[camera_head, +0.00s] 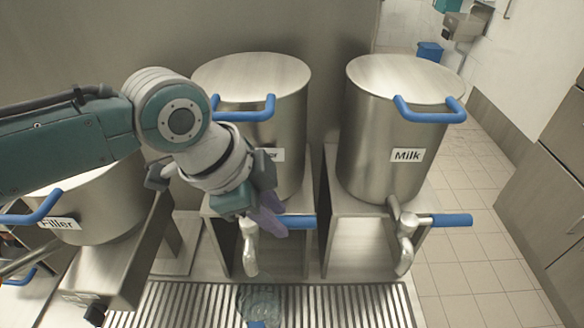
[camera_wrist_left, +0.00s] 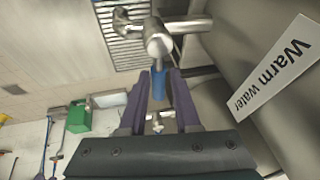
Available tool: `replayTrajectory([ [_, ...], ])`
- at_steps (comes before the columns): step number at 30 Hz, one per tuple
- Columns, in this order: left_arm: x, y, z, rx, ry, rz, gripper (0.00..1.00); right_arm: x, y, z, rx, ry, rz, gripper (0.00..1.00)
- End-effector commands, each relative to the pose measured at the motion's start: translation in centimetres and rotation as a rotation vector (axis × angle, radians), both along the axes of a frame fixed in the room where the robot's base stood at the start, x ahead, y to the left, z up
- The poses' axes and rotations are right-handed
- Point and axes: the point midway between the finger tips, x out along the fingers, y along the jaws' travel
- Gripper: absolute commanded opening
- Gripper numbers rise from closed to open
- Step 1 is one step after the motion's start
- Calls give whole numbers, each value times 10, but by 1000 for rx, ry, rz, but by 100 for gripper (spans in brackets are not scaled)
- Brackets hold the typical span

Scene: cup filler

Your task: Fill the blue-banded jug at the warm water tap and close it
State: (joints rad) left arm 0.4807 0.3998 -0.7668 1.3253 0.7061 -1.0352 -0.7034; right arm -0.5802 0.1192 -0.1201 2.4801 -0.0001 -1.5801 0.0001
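The middle steel vessel (camera_head: 284,110) has a partly hidden label in the head view; the left wrist view shows "Warm water" on its label (camera_wrist_left: 273,68). Its tap (camera_head: 250,250) has a blue lever (camera_head: 300,221), which also shows in the left wrist view (camera_wrist_left: 159,88). My left gripper (camera_head: 270,217) is at this lever. Its purple fingers are apart, with the lever between their tips (camera_wrist_left: 162,85); contact is unclear. A clear jug (camera_head: 258,300) with some blue at its lower edge stands on the grate below the spout. Its contents are unclear. My right gripper is not in view.
A Milk vessel (camera_head: 385,150) with its own blue-handled tap (camera_head: 405,240) stands to the right. A Filler vessel (camera_head: 100,205) is on the left, partly behind my arm. The drip grate (camera_head: 350,305) is clear right of the jug.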

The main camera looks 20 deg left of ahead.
Motion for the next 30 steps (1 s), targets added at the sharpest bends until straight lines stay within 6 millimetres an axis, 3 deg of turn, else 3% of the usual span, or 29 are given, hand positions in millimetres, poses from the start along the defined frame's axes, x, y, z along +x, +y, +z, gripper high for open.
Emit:
replayTrajectory([
  [1,4,3,2,4,-12,6,33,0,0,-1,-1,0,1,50],
  [9,2,2,1,3,-7,2,61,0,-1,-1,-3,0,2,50],
  [20,0,4,7,2,-5,0,61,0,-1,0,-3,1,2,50],
  [30,-16,19,55,3,-9,-1,61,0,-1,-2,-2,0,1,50],
])
